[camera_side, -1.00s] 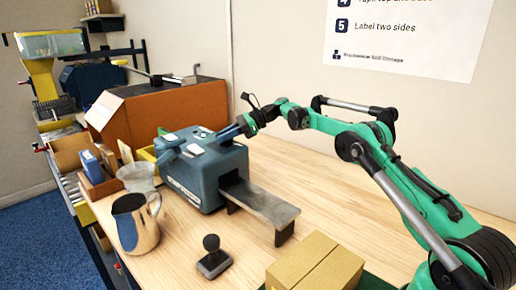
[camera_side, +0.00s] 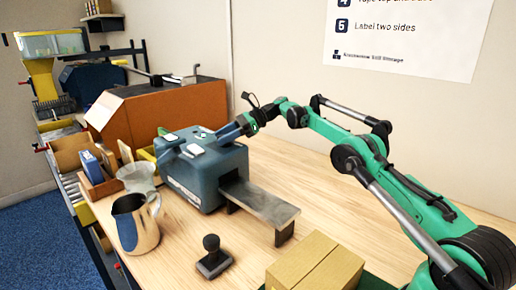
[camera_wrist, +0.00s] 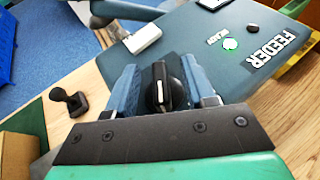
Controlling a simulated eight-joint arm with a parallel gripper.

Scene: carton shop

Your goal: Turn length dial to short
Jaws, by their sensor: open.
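The length dial (camera_wrist: 164,88) is a black knob with a white pointer line on the blue feeder machine (camera_wrist: 235,30). In the wrist view it sits between the two blue fingers of my gripper (camera_wrist: 164,92), which are open on either side of it. I cannot tell whether either finger touches it. In the side view my gripper (camera_side: 232,130) is at the top right edge of the feeder machine (camera_side: 205,172), and the dial is hidden there. No scale marks for short or long can be read.
A grey outfeed plate (camera_side: 260,203) juts from the machine toward the front right. A steel jug (camera_side: 135,225), a black-knobbed stamp (camera_side: 213,256) and a cardboard box (camera_side: 315,265) stand on the wooden bench.

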